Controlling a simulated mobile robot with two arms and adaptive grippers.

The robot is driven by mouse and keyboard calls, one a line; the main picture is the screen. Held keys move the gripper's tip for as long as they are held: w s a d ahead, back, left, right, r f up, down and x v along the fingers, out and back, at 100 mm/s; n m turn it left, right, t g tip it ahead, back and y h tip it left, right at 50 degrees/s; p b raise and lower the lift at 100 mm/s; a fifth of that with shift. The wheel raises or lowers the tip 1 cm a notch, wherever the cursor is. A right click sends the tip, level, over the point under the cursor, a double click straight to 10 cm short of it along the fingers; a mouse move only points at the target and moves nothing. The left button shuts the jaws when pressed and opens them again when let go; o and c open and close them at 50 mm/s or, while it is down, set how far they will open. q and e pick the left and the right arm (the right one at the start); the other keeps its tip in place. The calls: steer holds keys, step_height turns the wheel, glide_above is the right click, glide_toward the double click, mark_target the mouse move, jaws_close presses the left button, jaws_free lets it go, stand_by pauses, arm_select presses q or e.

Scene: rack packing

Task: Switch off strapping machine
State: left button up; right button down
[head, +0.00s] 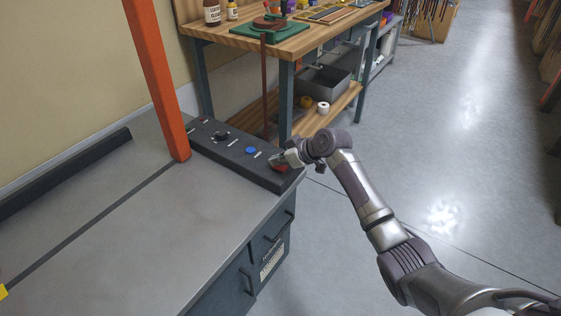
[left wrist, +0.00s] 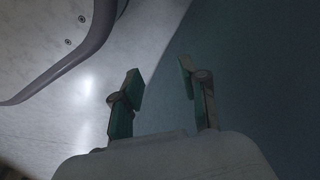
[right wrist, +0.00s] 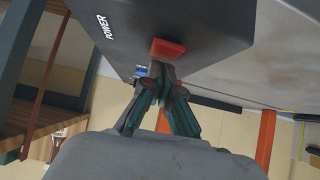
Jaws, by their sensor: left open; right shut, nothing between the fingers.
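The strapping machine (head: 110,215) has a grey flat top with a dark slot and an orange upright arch (head: 155,75). Its dark control panel (head: 226,146) carries a black knob (head: 221,137), a blue button (head: 251,150) and a red power switch (head: 279,168) at the near right end. My right gripper (head: 280,159) is shut and empty, its tips at the red switch. In the right wrist view the closed fingertips (right wrist: 160,72) are at the red switch (right wrist: 167,48), beside the word POWER; whether they press it I cannot tell. My left gripper (left wrist: 158,80) is open and empty, away from the machine.
The grey floor (head: 450,130) to the right is clear.

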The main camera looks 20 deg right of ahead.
stand_by(0.3)
steer(key=v, duration=1.2)
steer(key=shift+a, duration=0.1)
steer(key=s+a+f+m+g+h, duration=0.1)
steer(key=s+f+m, duration=0.1)
steer(key=s+f, duration=0.7)
steer(key=s+f+m+g+h, duration=0.15)
steer(key=s+f, duration=0.35)
steer(key=f, duration=0.9)
steer(key=s+a+f+m+g+h, duration=0.1)
steer(key=s+f+h, duration=0.1)
steer(key=s+f, duration=0.65)
steer(key=s+a+f+g+h, duration=0.2)
steer(key=s+a+f, duration=0.1)
steer(key=s+f, duration=1.05)
arm_select(q)
steer(key=s+a+g+p, duration=0.1)
steer(key=s+a+p, duration=0.2)
steer(key=s+p, duration=1.3)
steer(key=shift+r, duration=0.45)
arm_select(e)
steer(key=s+d+r, duration=0.1)
steer(key=s, duration=0.7)
steer(key=s+d+r+g, duration=0.1)
steer(key=s+d, duration=0.1)
steer(key=s, duration=0.7)
steer(key=shift+s+d+r+m, duration=0.2)
steer(key=shift+d+r+m, duration=0.1)
steer(key=shift+r+m, duration=0.1)
